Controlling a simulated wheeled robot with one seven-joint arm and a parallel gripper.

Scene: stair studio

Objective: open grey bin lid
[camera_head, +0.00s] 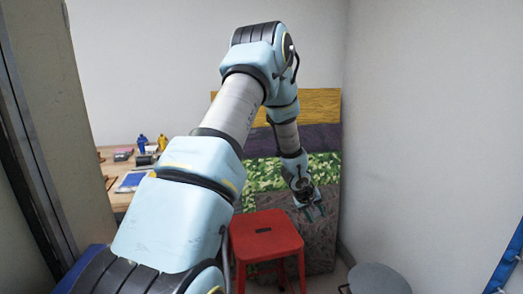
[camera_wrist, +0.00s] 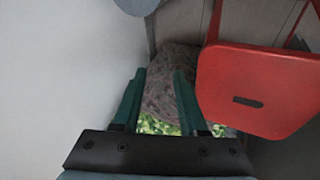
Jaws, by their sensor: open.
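The grey bin (camera_head: 378,279) stands low at the bottom right of the head view, with its round lid on top. The lid looks closed, and the bin's lower part is cut off by the frame. Part of a round grey edge, likely the lid (camera_wrist: 137,4), shows at the top of the wrist view. My gripper (camera_head: 314,212) hangs above and to the left of the bin, apart from it. In the wrist view, its two green fingers (camera_wrist: 159,74) are spread with nothing between them.
A red stool (camera_head: 266,236) stands left of the bin, close to my gripper in the picture; it also shows in the wrist view (camera_wrist: 255,90). A patterned panel (camera_head: 322,168) leans at the back. A wooden table (camera_head: 118,200) with small items is at the left. A white wall bounds the right.

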